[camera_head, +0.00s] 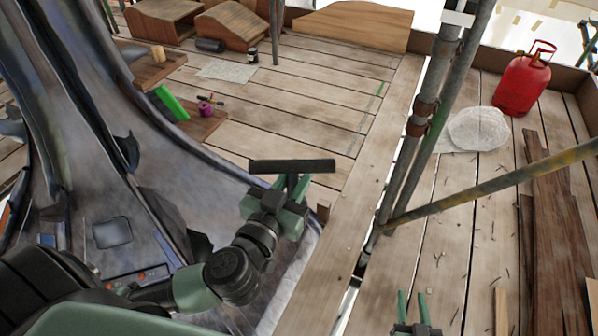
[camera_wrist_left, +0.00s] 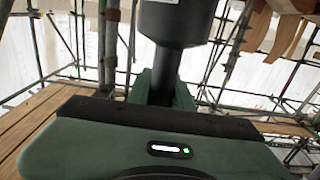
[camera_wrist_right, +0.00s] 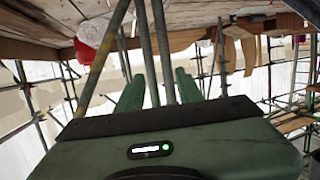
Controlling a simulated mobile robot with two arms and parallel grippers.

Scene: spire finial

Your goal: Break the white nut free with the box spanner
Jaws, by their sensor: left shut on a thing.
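My left gripper (camera_head: 292,184) is shut on a dark bar-shaped tool, which looks like the box spanner (camera_head: 305,166). In the head view the tool lies crosswise at the fingertips, above the grey sloping spire surface and the deck edge. In the left wrist view a dark shaft runs up from between the green fingers to a thicker dark cylinder (camera_wrist_left: 182,18) with a white patch at the top edge. My right gripper (camera_head: 412,308) is open and empty at the bottom of the head view, low over the planks. I cannot make out the white nut in any view.
Scaffold poles (camera_head: 425,120) and a slanted yellowish pole (camera_head: 500,185) stand right of the left gripper. A green object (camera_head: 171,103) sits at left. Middle planks are clear.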

